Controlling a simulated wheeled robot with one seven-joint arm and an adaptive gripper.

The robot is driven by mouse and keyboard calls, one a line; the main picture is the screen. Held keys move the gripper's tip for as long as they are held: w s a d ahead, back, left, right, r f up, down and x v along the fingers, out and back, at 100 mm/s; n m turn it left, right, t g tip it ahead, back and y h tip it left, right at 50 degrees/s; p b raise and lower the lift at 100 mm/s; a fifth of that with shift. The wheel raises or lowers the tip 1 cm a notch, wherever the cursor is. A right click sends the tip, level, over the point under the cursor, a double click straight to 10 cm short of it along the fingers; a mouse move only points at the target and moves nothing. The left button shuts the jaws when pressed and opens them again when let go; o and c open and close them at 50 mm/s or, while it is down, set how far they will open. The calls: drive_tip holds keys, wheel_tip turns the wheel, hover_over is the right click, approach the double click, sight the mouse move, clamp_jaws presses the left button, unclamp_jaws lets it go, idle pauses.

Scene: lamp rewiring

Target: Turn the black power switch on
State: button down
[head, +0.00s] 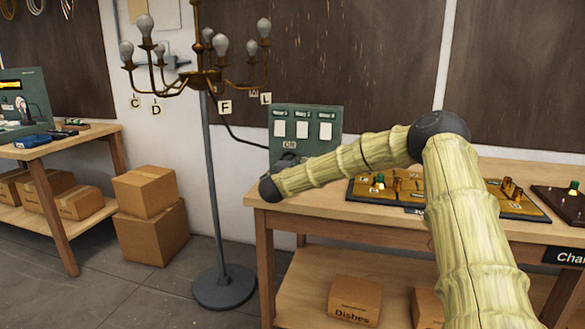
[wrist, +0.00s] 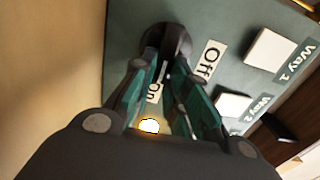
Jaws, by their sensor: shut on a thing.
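The green control panel (head: 330,148) stands on the wooden bench in the head view. The wrist view shows its face (wrist: 235,62) up close. The black power switch (wrist: 175,36) is a round dark knob between the "Off" label (wrist: 208,62) and the "On" label (wrist: 153,92). My gripper (wrist: 166,66) is shut on the knob, and its fingers hide part of it. The switch's exact angle is hard to tell. A small light (wrist: 149,126) glows near the "On" label. In the head view my forearm hides the switch.
A brass chandelier (head: 205,80) with several pale bulbs hangs from a grey stand (head: 213,200) left of the bench. A board with small parts (head: 405,192) lies on the bench (head: 350,222). Boxes (head: 152,228) stand left.

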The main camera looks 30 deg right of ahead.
drive_tip(key=shift+f, duration=0.15)
drive_tip(key=c, duration=1.4)
unclamp_jaws()
drive_tip(key=shift+d, duration=0.1)
drive_tip(key=shift+s, duration=0.1)
drive_tip(key=v, duration=1.2)
